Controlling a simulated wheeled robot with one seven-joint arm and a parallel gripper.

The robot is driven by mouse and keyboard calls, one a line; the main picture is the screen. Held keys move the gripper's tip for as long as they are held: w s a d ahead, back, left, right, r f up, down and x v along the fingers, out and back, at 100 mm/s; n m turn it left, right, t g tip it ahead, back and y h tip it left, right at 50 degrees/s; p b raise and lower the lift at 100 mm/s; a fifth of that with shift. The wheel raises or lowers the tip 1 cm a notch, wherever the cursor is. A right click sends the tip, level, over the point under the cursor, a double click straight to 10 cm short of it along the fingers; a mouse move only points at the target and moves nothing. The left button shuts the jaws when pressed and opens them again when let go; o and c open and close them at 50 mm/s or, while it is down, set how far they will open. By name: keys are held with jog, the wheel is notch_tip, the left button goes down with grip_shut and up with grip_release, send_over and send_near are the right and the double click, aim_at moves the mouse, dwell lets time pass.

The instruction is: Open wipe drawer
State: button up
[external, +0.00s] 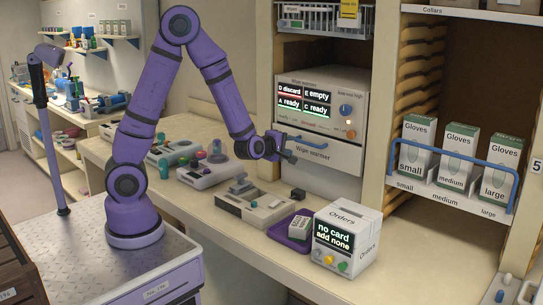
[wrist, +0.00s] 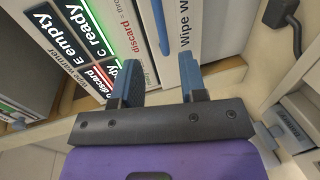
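The wipe warmer (external: 321,96) is a white unit in the shelf, with a display reading "D discard", "E empty", "A ready" and "C ready". Its wipe drawer (external: 325,160), labelled "Wipe warmer", is below the display and looks closed. A blue bar handle (external: 312,143) runs across the drawer's upper front. My gripper (external: 287,149) is at the left end of the drawer front, close to the handle. In the wrist view my gripper (wrist: 160,75) has its two fingers apart, with the white labelled drawer front (wrist: 202,35) just beyond. I cannot tell whether the handle lies between the fingers.
On the counter below stand an open grey tray device (external: 254,207), a purple tray (external: 288,232) and the white "Orders" box (external: 345,240). Glove boxes (external: 456,152) stand behind a blue rail at right. A wire basket (external: 322,20) is above the warmer.

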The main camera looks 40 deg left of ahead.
aim_at(306, 144)
jog(key=x, duration=1.1)
jog(key=shift+s, duration=0.1)
grip_shut()
